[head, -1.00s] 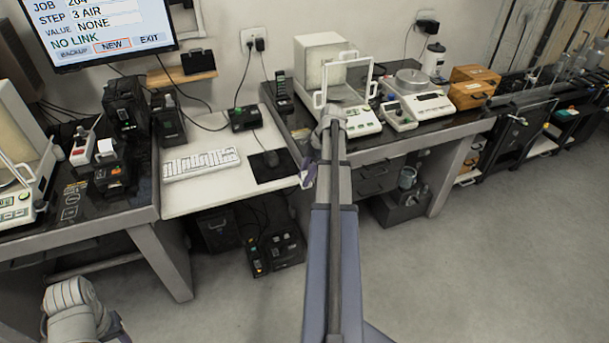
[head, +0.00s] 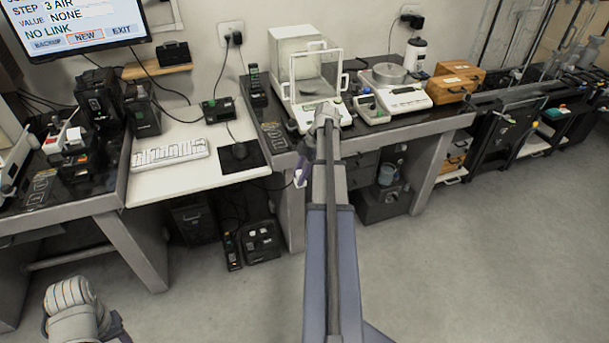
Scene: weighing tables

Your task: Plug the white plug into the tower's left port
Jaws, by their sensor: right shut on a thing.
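My right gripper (head: 301,171) is at mid-picture, in front of the bench edge, mostly hidden behind my own wrist. It is shut on a small white piece, which looks like the white plug (head: 298,179). A dark computer tower (head: 193,222) stands on the floor under the desk, left of the gripper and apart from it. Its ports are too dark and small to make out. My left arm is at the lower left; only an edge of its gripper (head: 112,326) shows, and I cannot see its fingertips.
A black box with several sockets or switches (head: 263,243) sits on the floor right of the tower. A white desk (head: 190,180) bears a keyboard (head: 170,152). A glass-cased balance (head: 306,75) stands on the bench behind the gripper. The grey floor in front is clear.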

